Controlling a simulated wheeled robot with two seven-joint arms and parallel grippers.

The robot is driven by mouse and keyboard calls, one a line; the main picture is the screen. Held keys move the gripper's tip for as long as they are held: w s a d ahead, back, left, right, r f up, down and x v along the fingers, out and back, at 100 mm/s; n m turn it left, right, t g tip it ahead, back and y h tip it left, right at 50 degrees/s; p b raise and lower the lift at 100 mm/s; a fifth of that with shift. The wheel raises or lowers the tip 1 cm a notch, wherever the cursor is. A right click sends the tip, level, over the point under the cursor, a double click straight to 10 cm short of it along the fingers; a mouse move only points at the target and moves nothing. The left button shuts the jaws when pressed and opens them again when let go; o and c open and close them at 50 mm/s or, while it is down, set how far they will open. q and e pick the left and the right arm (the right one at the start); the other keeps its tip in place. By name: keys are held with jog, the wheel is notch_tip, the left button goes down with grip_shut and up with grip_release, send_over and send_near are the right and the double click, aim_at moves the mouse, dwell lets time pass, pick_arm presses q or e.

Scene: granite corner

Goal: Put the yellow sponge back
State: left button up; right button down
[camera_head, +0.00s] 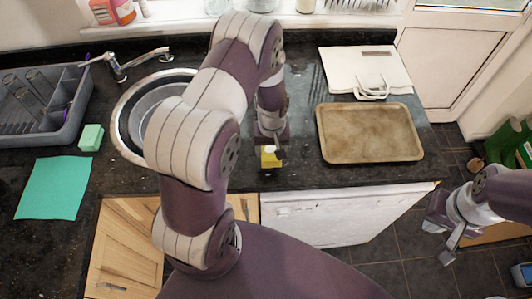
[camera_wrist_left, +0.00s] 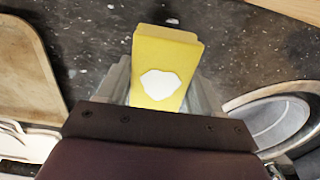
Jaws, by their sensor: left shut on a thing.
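The yellow sponge (camera_head: 270,161) is between the fingers of my left gripper (camera_head: 270,151), over the dark counter right of the sink. In the left wrist view the sponge (camera_wrist_left: 170,55) is a yellow block with a white patch, and my left gripper (camera_wrist_left: 162,90) is shut on it from both sides. Whether the sponge touches the counter, I cannot tell. My right gripper (camera_head: 444,241) hangs low at the right, past the counter, with its fingers apart and nothing between them.
The round sink (camera_head: 120,128) is partly hidden behind my left arm. A green sponge (camera_head: 91,138), a teal cloth (camera_head: 54,188) and a grey dish rack (camera_head: 40,127) are at the left. A tan tray (camera_head: 369,133) and a white board (camera_head: 340,68) lie at the right.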

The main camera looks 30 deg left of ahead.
aim_at(268, 158)
pick_arm(q)
jog(key=f, duration=0.1)
jog(key=f+p, duration=0.1)
jog(key=f, duration=0.1)
jog(key=s+f, duration=0.1)
jog(key=shift+a+f, duration=0.25)
jog(key=shift+w+f, duration=0.15)
jog(key=shift+f, duration=0.15)
jog(key=o, duration=0.8)
jog(key=shift+c, duration=0.2)
jog(key=shift+o, duration=1.3)
